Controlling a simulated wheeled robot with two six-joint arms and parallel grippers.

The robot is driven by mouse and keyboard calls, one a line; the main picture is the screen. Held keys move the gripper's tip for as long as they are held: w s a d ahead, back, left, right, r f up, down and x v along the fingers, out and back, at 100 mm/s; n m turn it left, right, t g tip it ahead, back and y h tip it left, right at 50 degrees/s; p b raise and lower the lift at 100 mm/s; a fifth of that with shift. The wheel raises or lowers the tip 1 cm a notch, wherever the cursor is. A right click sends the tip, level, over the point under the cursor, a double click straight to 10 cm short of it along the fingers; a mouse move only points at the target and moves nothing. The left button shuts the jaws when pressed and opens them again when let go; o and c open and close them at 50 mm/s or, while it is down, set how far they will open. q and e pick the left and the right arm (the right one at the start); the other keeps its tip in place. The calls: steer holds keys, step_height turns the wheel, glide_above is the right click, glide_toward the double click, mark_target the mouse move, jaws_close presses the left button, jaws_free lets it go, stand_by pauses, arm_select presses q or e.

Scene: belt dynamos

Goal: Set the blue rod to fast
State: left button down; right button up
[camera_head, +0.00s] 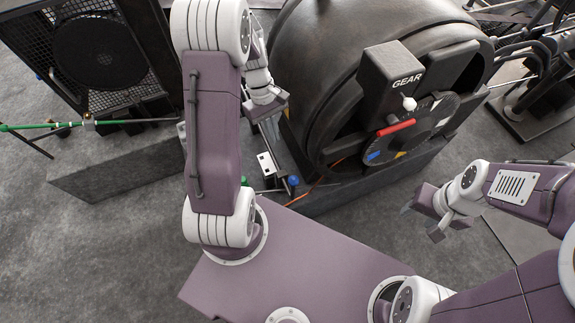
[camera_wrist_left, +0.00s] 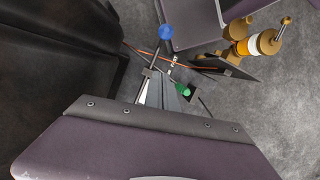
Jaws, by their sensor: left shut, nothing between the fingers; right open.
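A blue ball knob (camera_head: 293,180) sits at the end of a thin rod, low beside the big dark machine. The blue knob also shows at the top of the left wrist view (camera_wrist_left: 166,32), with its rod running down from it. My left gripper (camera_head: 272,132) is shut and empty, pointing down just above and behind the knob, apart from it. A small white plate with dark marks (camera_head: 267,163) lies near the rod; its wording is too small to read. My right gripper (camera_head: 421,221) is open and empty, to the right over the floor.
The dark round machine (camera_head: 320,60) carries a GEAR box (camera_head: 392,78) and a dial with a red handle (camera_head: 395,128). A green knob (camera_wrist_left: 183,89) is close to the rod. A green rod (camera_head: 40,124) crosses at left. Grey floor is free at lower left.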

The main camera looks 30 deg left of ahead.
arm_select(q)
steer(key=s+d+f+b, duration=0.3)
steer(key=d+f, duration=0.2)
steer(key=f, duration=0.5)
steer(key=shift+s+d+f+b, duration=0.15)
steer(key=shift+s+d+b, duration=0.15)
steer(key=shift+d, duration=0.1)
arm_select(e)
step_height(320, 180, down, 3)
steer(key=shift+s+a+f, duration=0.1)
steer(key=shift+f, duration=0.1)
